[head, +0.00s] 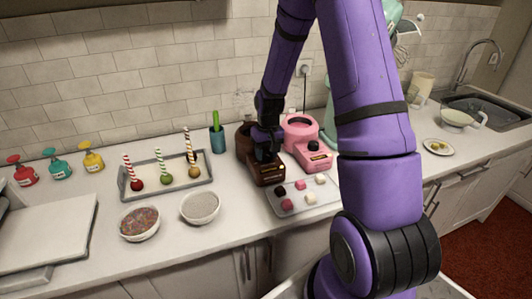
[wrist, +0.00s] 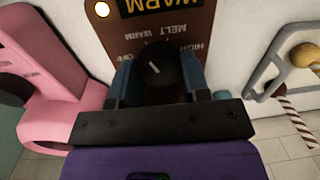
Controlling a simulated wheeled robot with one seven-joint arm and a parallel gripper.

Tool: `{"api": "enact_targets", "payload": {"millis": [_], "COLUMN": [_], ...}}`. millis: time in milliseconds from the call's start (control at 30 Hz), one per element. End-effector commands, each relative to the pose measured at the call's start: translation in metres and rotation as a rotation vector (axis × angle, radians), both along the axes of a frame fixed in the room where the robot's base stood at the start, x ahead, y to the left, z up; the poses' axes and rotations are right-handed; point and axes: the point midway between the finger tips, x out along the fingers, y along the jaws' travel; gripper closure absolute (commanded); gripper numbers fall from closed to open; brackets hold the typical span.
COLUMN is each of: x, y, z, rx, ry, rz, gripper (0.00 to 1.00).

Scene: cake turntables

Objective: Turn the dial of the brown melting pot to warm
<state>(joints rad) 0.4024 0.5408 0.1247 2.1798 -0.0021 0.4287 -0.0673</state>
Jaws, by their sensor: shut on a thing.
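The brown melting pot (head: 243,138) stands on the counter, its control box facing the front. A white line marks the dial. A yellow display (wrist: 155,5), cut off at the top edge, reads WARM, with a lit lamp (wrist: 101,9) beside it. My gripper (head: 266,152), also in the wrist view (wrist: 155,78), has its fingers on either side of the dial, shut on it. In the head view my gripper hides the dial.
A pink melting pot (head: 313,156) stands close on the right. A tray with pink, white and dark cubes (head: 300,208) lies in front. On the left are a tray of striped sticks (head: 150,195), two bowls (head: 200,208) and a teal cup (head: 217,140).

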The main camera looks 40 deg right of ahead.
Motion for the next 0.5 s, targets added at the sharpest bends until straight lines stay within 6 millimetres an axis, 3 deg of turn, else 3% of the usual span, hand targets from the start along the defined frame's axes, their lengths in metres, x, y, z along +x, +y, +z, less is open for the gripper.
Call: {"api": "enact_targets", "payload": {"millis": [500], "x": [0.0001], "y": [-0.0003], "z": [0.0001], "rx": [0.0], "ry": [-0.001], "rz": [0.056], "gripper": [0.81]}}
